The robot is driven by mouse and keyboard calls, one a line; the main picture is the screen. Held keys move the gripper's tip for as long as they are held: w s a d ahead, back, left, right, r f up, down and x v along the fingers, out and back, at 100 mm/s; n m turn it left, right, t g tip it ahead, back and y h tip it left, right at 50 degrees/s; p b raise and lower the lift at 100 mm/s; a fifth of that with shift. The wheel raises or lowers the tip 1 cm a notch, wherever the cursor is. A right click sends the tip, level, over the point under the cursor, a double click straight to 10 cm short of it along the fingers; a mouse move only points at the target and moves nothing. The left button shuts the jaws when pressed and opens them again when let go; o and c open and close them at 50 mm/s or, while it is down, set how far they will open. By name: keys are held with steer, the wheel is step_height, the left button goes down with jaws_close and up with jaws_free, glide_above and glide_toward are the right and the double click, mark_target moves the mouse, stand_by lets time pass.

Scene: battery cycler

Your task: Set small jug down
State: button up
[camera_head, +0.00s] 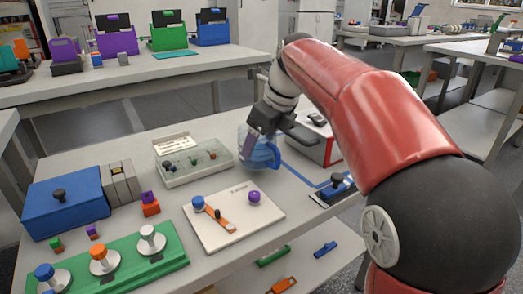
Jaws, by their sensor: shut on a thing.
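The small jug (262,156) is see-through blue and looks upright at the right middle of the near table. My gripper (262,128) is at the jug's upper part and shut on it. The fingers cover part of the jug's rim and side. I cannot tell whether the jug's base touches the table. Blue tape lines (300,174) mark the tabletop to the right of the jug.
A clear box (192,160) stands left of the jug, and a white board (230,222) lies in front. A red and white device (318,140) stands behind on the right.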

steer(key=shift+f, duration=1.25)
steer(key=o, duration=1.1)
steer(key=shift+f, duration=0.15)
steer(key=p+v, duration=0.2)
steer(key=v, duration=1)
